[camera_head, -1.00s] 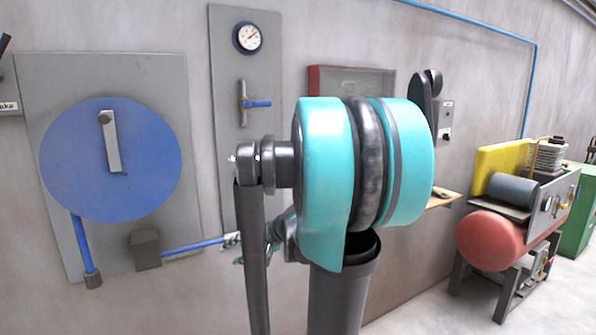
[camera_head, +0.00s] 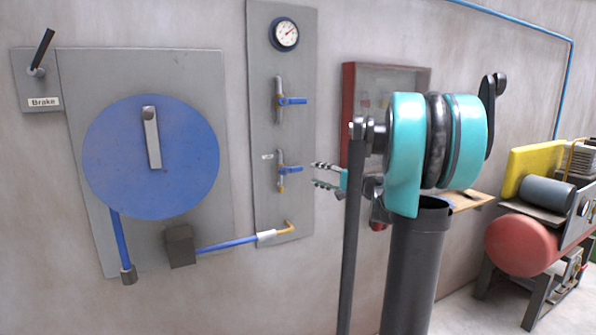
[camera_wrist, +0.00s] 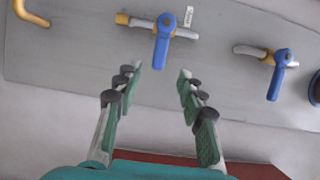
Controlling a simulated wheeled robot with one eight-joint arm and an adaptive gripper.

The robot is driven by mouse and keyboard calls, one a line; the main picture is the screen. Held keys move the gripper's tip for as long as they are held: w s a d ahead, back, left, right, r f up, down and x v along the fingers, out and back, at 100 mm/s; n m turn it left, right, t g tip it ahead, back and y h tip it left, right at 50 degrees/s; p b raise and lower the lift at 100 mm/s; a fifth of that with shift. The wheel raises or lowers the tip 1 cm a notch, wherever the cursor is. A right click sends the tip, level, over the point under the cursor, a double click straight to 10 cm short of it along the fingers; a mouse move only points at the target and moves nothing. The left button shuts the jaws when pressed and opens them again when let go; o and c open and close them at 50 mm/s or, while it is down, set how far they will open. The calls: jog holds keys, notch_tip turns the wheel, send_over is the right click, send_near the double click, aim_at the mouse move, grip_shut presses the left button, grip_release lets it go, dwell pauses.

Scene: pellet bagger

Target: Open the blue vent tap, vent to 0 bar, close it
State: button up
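Two blue-handled taps sit on a grey wall panel: an upper tap (camera_head: 290,101) and a lower tap (camera_head: 289,169) with a small label beside it, too small to read. Both handles lie across their vertical pipes, pointing right. A round gauge (camera_head: 285,34) above has a red needle pointing up and right; its value is unreadable. My gripper (camera_head: 322,175) is open and empty, just right of the lower tap and apart from it. In the wrist view the lower tap (camera_wrist: 163,40) is ahead of the open fingertips (camera_wrist: 160,70), handle pointing towards them. The upper tap (camera_wrist: 280,70) is to the right.
A blue disc (camera_head: 150,157) with a grey handle and a brake lever (camera_head: 42,50) are at left. A blue hose (camera_head: 226,244) runs to a brass elbow (camera_head: 290,228) below the taps. A red-framed box (camera_head: 348,105) is behind my arm. A red tank (camera_head: 516,245) stands at right.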

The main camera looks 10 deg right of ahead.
aim_at(298, 170)
jog(key=x, duration=1)
grip_shut()
